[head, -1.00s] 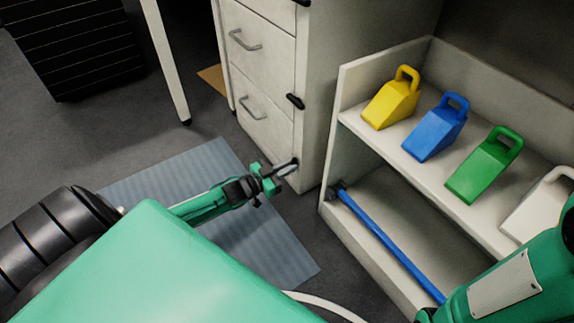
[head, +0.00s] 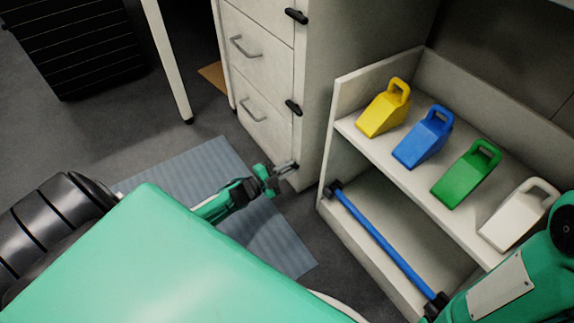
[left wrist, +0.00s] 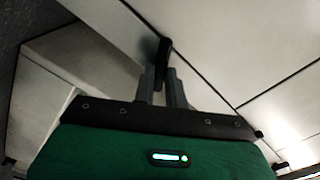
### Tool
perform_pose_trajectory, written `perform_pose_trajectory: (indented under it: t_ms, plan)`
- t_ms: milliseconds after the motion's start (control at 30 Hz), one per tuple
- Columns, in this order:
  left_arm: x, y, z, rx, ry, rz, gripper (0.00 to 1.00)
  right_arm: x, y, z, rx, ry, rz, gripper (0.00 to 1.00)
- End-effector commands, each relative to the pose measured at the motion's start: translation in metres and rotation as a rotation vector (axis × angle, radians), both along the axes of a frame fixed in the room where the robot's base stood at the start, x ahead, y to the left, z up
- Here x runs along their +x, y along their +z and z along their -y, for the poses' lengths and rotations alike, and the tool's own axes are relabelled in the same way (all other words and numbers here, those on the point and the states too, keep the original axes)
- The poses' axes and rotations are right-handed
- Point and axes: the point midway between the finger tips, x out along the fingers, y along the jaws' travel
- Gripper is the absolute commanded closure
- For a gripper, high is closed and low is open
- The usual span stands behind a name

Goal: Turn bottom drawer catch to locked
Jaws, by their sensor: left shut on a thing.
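My left gripper (head: 284,170) is low at the front corner of the white drawer cabinet (head: 335,70). It is shut on the bottom drawer catch, a small black piece that shows between its fingertips in the left wrist view (left wrist: 164,50). In the head view the fingers mostly hide this catch, and I cannot read its exact angle there. Two similar black catches, the upper one (head: 296,16) and the middle one (head: 293,107), sit higher on the same edge. My right gripper cannot be made out; only part of the right arm shows at lower right.
A white shelf unit (head: 331,135) stands right of the cabinet, with yellow (head: 384,108), blue (head: 422,138), green (head: 466,175) and white (head: 518,215) handled blocks. A blue bar (head: 380,240) runs along its lower level. A blue-grey mat (head: 190,170) lies on the floor.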

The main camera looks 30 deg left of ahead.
Motion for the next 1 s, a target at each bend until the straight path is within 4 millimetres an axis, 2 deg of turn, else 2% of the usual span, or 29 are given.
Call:
perform_pose_trajectory:
  t_ms: [500,1000]
  plan:
    - [-0.0015,-0.0042,0.0015,0.395,-0.001,0.163,1.00,0.0003,0.0014,-0.0010,-0.011,-0.006,0.002,0.64]
    - [-0.0016,-0.0055,0.0015,0.539,-0.001,0.222,1.00,-0.0015,0.0025,-0.0002,0.003,0.005,0.005,0.64]
